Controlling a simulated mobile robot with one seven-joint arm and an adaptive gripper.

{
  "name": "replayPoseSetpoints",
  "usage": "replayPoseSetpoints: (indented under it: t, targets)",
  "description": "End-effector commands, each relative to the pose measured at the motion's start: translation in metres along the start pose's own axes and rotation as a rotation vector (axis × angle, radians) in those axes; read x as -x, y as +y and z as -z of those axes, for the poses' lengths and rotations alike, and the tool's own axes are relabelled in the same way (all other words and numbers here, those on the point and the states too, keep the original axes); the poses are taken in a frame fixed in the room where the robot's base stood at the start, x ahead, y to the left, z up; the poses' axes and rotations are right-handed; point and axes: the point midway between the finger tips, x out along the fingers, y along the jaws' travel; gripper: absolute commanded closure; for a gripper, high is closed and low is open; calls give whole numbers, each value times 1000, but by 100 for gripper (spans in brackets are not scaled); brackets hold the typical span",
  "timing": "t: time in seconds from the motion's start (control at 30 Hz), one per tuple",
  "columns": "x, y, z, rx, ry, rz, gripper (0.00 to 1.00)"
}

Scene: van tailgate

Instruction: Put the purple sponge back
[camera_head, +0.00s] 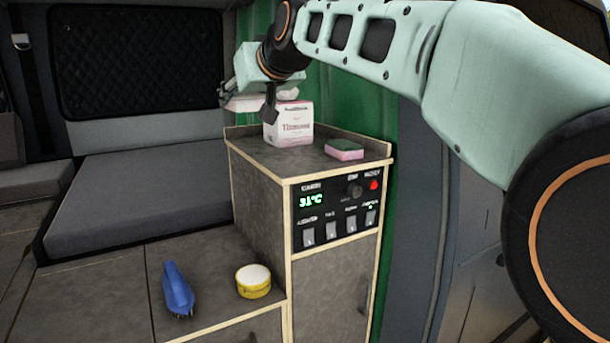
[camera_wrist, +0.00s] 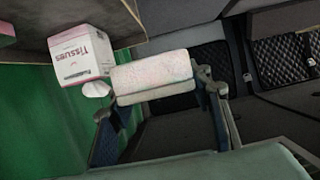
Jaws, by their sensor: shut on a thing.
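My gripper (camera_head: 248,100) is shut on a pale block (camera_head: 243,104), held in the air left of the tissue box and above the cabinet's back edge. In the wrist view the block (camera_wrist: 152,72) lies between the two fingers (camera_wrist: 155,92). It looks whitish with faint pink speckles and has a lighter band along one side; I cannot tell if it is the purple sponge. A pink-purple sponge with a dark green top (camera_head: 344,149) lies on the cabinet top (camera_head: 290,158), right of the tissue box.
The white and pink tissue box (camera_head: 288,124) stands at the back of the cabinet top, close to my gripper. A raised lip edges the top. Below left, a blue brush (camera_head: 178,290) and a yellow tin (camera_head: 253,281) stand on the lower counter. A grey cushion (camera_head: 140,200) lies behind.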

Motion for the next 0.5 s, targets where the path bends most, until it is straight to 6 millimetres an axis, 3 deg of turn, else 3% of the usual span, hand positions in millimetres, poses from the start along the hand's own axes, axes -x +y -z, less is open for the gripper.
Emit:
replayPoseSetpoints:
  t: [0.17,0.5]
  targets:
    - [-6,18,-11,-5,-2,-4,71]
    - [-28,100,-44,-7,-3,-4,71]
